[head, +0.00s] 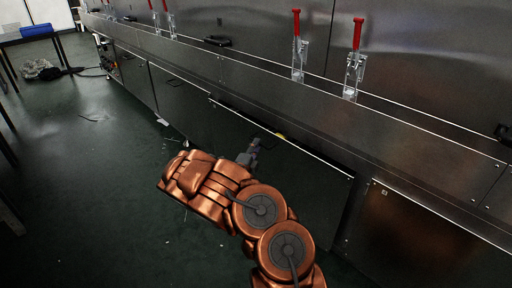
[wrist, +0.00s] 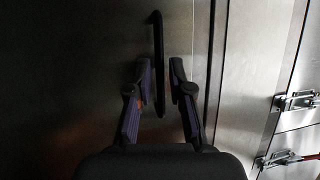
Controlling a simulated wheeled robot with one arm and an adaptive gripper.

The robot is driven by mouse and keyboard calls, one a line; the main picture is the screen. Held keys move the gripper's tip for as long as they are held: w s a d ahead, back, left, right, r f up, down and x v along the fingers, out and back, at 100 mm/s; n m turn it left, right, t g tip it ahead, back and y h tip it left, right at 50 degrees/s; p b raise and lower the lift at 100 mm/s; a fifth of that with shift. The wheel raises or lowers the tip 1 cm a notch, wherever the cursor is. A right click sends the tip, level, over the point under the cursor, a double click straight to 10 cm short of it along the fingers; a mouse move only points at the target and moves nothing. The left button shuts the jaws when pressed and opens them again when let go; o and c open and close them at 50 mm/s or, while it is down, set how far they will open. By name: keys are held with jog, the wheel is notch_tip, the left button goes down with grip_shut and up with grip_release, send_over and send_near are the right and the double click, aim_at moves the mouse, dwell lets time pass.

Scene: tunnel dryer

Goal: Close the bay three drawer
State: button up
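A dark metal drawer (head: 312,187) sits in the lower side of the long dryer, its bright top edge standing slightly proud of the panel above. I cannot read a bay number on it. Its front (wrist: 80,60) fills the left of the wrist view. A black bar handle (wrist: 157,40) runs up and down in that view. My gripper (wrist: 160,75) is open, with one finger on each side of the handle's lower part; I cannot tell whether they touch it. In the head view my gripper (head: 254,147) is close to the drawer front, and my arm hides part of it.
Another closed-looking panel (head: 425,245) is at the right, and more panels (head: 180,95) run off to the left. Red-handled clamps (head: 299,50) stand on the ledge above.

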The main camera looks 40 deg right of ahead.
jog(key=shift+x, duration=1)
jog(key=shift+c, duration=0.2)
grip_shut()
